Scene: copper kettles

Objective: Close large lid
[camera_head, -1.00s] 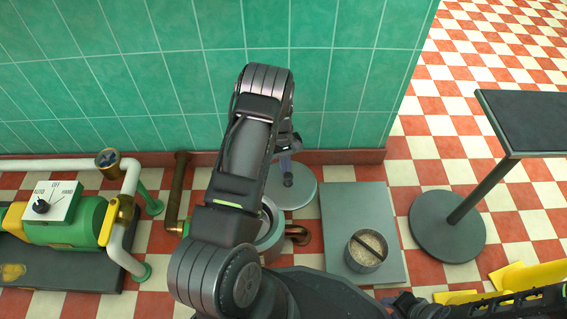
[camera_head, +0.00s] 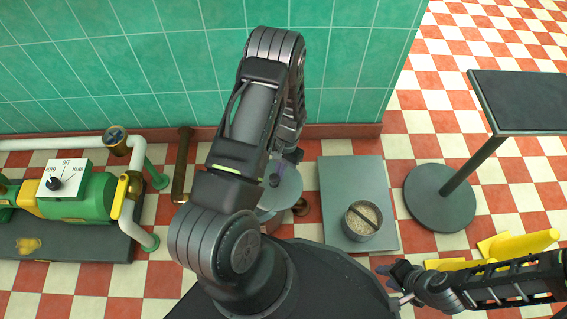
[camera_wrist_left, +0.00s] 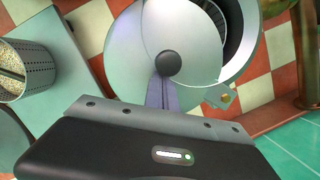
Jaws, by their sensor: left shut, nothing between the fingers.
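The large lid is a round grey disc with a dark knob (camera_wrist_left: 168,63). In the wrist view the lid (camera_wrist_left: 135,60) lies over part of a round metal vessel (camera_wrist_left: 268,8), leaving a dark crescent opening at the right. In the head view the lid (camera_head: 290,190) shows just right of my left arm, which hides much of the vessel. My left gripper (camera_wrist_left: 163,82) is shut and empty, its fingertips at the knob; contact is unclear. It also shows in the head view (camera_head: 276,178). My right gripper (camera_head: 392,280) is low at the right, away from the lid; its jaws are unclear.
A perforated metal basket (camera_head: 362,221) stands on a grey plate (camera_head: 350,180) right of the lid. A green pump (camera_head: 80,198) and pipes are at the left. A black-topped stand (camera_head: 520,100) and yellow object (camera_head: 520,243) are at the right. The tiled wall is behind.

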